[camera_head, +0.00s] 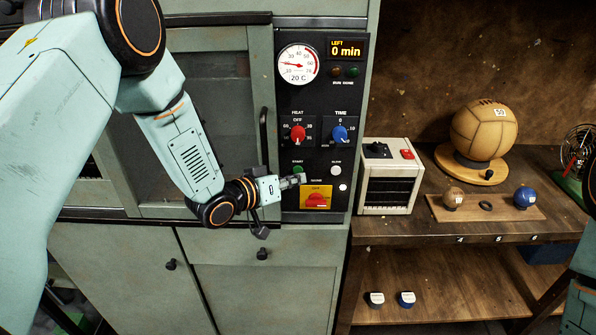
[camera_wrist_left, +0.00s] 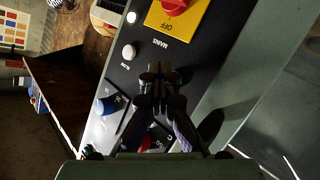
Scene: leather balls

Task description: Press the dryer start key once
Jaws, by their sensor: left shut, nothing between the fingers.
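The dryer's black control panel (camera_head: 330,95) stands upright in the middle of the head view. The green start key (camera_head: 298,169) shows under its label, just above my left gripper's fingers. My left gripper (camera_head: 301,179) is shut and empty, its tips in front of the panel close to the key. In the left wrist view the shut fingers (camera_wrist_left: 160,72) point at the panel and hide the start key. I cannot tell whether they touch it. The display (camera_head: 346,48) reads 0 min left. Both lamps under it look dark. My right gripper is out of view.
The red heat knob (camera_head: 298,132) and blue time knob (camera_head: 339,133) sit above the key. A red switch on a yellow plate (camera_head: 317,200), marked OFF, is below. A small heater-like box (camera_head: 390,176) and ball (camera_head: 484,130) stand right.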

